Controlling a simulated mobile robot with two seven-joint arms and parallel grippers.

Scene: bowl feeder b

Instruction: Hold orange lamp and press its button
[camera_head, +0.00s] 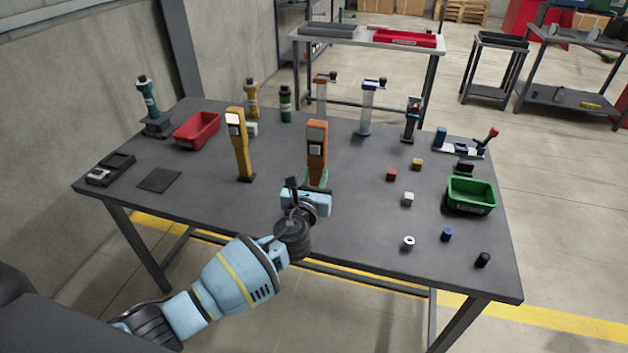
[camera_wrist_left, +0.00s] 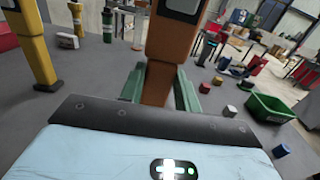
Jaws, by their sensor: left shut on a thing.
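The orange lamp (camera_head: 317,147) stands upright on the dark table, with a pale panel on its upper front. Its orange post also shows in the left wrist view (camera_wrist_left: 170,55), where its top is cut off by the frame. My left gripper (camera_head: 316,184) is shut on the lamp's lower post, with a green finger on each side of it in the left wrist view (camera_wrist_left: 158,90). The lamp's base is hidden behind the gripper. I cannot make out a button clearly. My right gripper is not in view.
A yellow lamp (camera_head: 239,148) stands left of the orange one. A red bin (camera_head: 196,131) is at the back left and a green bin (camera_head: 471,194) at the right. Several small blocks, including a red one (camera_head: 391,174), lie between.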

